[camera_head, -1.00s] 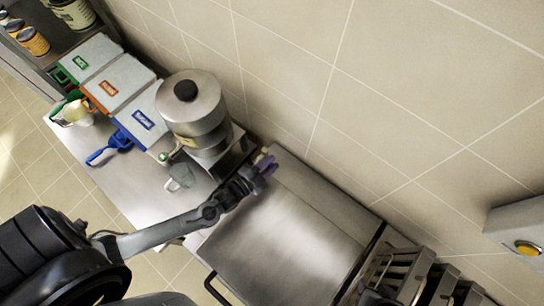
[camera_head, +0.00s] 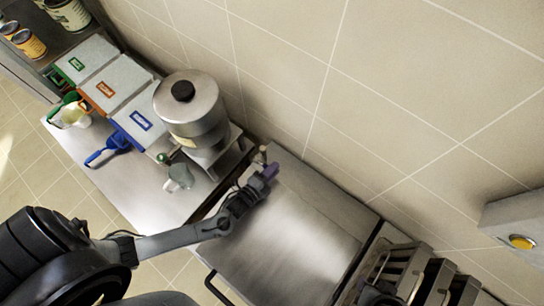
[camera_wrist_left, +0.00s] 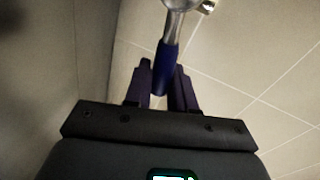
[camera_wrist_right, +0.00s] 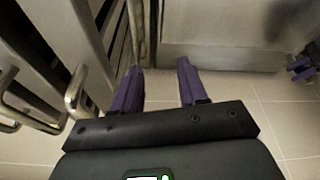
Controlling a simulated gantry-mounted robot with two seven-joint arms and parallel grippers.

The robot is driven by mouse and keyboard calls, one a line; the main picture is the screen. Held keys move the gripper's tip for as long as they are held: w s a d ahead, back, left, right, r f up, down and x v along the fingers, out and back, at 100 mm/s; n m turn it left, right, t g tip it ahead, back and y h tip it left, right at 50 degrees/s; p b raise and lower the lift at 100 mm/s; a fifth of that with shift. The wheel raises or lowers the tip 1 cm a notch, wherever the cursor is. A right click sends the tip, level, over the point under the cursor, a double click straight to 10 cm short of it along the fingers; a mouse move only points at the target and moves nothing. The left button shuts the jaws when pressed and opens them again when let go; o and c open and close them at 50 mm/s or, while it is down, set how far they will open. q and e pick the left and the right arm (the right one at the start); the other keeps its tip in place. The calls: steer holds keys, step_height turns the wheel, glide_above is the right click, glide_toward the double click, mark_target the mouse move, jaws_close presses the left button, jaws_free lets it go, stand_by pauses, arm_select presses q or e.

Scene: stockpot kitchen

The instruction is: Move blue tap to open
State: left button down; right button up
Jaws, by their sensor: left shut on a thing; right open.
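The blue tap (camera_wrist_left: 165,68) shows in the left wrist view as a blue handle on a metal stem, running up to a metal fitting near the wall. My left gripper (camera_wrist_left: 168,88) has its two purple fingers on either side of the blue handle and is shut on it. In the head view my left gripper (camera_head: 266,174) is at the back edge of the steel surface, close to the wall; its fingers hide the handle there. My right gripper (camera_wrist_right: 157,85) shows only in the right wrist view. It is open and empty, pointing at a metal front and tiled floor.
A steel urn (camera_head: 190,110) stands left of my left gripper, with a glass jug (camera_head: 178,178) below its spout. Lidded bins (camera_head: 115,85) and a blue scoop (camera_head: 112,146) lie farther left. Metal racks (camera_head: 405,272) stand at lower right. A yellow button (camera_head: 522,242) is on a wall box.

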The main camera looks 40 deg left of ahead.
arm_select(q)
steer(key=shift+a+f, duration=0.1)
steer(key=c, duration=1.1)
jaws_free()
steer(key=shift+s, duration=0.1)
steer(key=d+b+v, duration=0.1)
steer(key=v, duration=0.9)
steer(key=shift+s+a, duration=0.3)
steer(key=shift+a, duration=0.2)
